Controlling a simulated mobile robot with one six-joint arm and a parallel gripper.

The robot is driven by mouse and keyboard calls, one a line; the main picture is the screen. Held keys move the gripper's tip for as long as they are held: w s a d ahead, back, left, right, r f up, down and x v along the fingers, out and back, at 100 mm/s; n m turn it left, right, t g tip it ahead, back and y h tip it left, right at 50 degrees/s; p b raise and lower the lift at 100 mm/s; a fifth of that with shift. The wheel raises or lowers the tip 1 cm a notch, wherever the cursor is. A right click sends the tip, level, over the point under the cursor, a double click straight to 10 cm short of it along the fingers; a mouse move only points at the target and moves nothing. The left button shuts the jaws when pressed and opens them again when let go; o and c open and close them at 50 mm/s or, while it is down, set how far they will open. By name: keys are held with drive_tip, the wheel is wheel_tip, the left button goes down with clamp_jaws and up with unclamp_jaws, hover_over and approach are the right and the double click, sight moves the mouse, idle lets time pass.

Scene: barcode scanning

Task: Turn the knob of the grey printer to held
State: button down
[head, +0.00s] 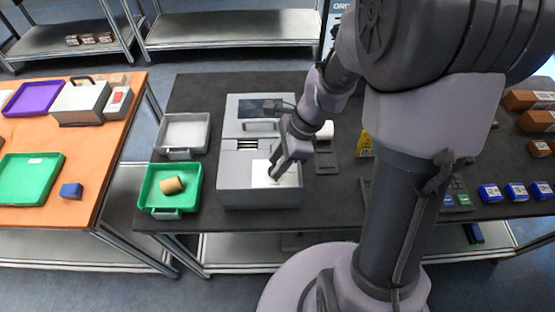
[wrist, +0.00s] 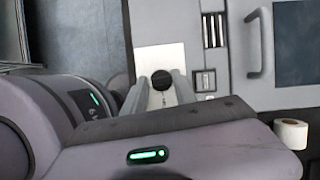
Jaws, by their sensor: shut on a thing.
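The grey printer (head: 233,180) stands on the black table in the middle of the head view, with a dark screen and a handle on its upper part. My gripper (head: 273,177) reaches down to the pale panel on its lower front. In the wrist view the printer (wrist: 228,95) fills the upper middle. Its black round knob (wrist: 162,80) sits on the white panel (wrist: 158,56). My gripper's fingers (wrist: 162,88) are shut on the knob, one on each side. In the head view my gripper hides the knob. The setting marks are too small to read.
A green tray (head: 170,211) with a brown roll (head: 171,185) and a grey tray (head: 183,151) stand left of the printer. A grey flat device (head: 326,162) lies to its right. Blue boxes (head: 515,191) stand at the far right.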

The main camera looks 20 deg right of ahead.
drive_tip(key=n+p, duration=0.1)
drive_tip(key=n, duration=0.1)
drive_tip(key=n+g+p, duration=0.1)
drive_tip(key=n, duration=0.1)
drive_tip(key=shift+w+r+g, duration=0.1)
drive_tip(key=shift+g, duration=0.2)
drive_tip(key=n+g+p, duration=0.1)
drive_tip(key=n, duration=0.1)
drive_tip(key=n+p, duration=0.2)
drive_tip(key=shift+w+n+g+h, duration=0.15)
drive_tip(key=shift+n+g+h, duration=0.15)
drive_tip(key=shift+n+g, duration=0.1)
drive_tip(key=n+g+h+p, duration=0.1)
drive_tip(key=n+p, duration=0.1)
drive_tip(key=n, duration=0.2)
drive_tip(key=shift+a, duration=0.15)
drive_tip(key=shift+w+n+g+h+p, duration=0.1)
drive_tip(key=shift+n+g+h+p, duration=0.5)
drive_tip(key=shift+n, duration=1.2)
drive_tip(key=shift+p, duration=0.4)
drive_tip(key=c, duration=1)
unclamp_jaws()
drive_tip(key=shift+t, duration=0.3)
